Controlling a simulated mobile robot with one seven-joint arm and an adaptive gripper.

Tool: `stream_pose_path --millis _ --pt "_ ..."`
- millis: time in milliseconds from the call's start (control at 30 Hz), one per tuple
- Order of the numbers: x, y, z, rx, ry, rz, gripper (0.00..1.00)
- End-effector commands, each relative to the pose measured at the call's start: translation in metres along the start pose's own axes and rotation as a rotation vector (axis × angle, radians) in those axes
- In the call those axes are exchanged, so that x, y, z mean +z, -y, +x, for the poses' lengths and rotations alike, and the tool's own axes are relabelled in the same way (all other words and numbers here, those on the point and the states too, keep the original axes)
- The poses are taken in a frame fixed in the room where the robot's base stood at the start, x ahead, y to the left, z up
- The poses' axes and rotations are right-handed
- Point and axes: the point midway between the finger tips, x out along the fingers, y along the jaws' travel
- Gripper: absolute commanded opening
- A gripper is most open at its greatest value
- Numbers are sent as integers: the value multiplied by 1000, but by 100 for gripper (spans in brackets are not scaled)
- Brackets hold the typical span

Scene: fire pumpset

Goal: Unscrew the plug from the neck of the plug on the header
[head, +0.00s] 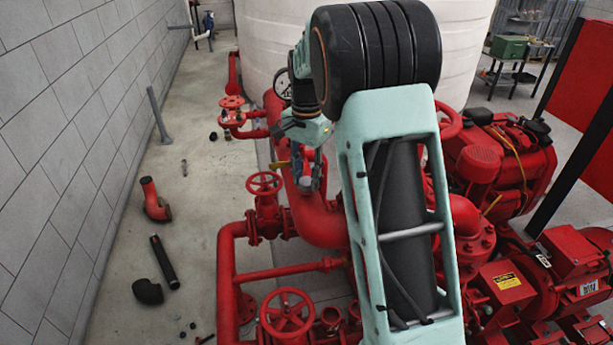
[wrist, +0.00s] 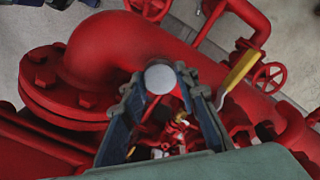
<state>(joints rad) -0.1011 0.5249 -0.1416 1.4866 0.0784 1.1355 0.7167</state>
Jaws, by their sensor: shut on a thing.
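The plug (wrist: 160,78) shows in the wrist view as a round light-grey cap. It sits between the two dark fingertips of my gripper (wrist: 160,84), which is shut on it. The header (wrist: 115,50), a thick red pipe with a bend, lies just behind the plug. In the head view my gripper (head: 309,181) points down at the red header (head: 320,222), left of my arm. The neck is hidden behind the plug and fingers, so I cannot tell whether the plug is still in it.
A yellow lever (wrist: 238,74) stands close to the right finger in the wrist view. Red handwheels (head: 264,183) and (head: 287,312) a second handwheel rise nearby. Loose pipe pieces (head: 164,262) lie on the left floor, which is otherwise mostly open.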

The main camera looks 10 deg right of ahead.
Motion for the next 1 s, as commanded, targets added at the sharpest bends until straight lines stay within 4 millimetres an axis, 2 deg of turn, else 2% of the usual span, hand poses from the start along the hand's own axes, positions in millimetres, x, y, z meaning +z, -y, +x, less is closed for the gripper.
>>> stream_pose_path --millis 167,433,867,1000 --pt "0 0 0 -1 0 -64 0" --pt "0 0 0 -1 -1 -351 0" --pt "0 0 0 0 -1 -416 0" --pt "0 0 0 -1 0 -543 0"
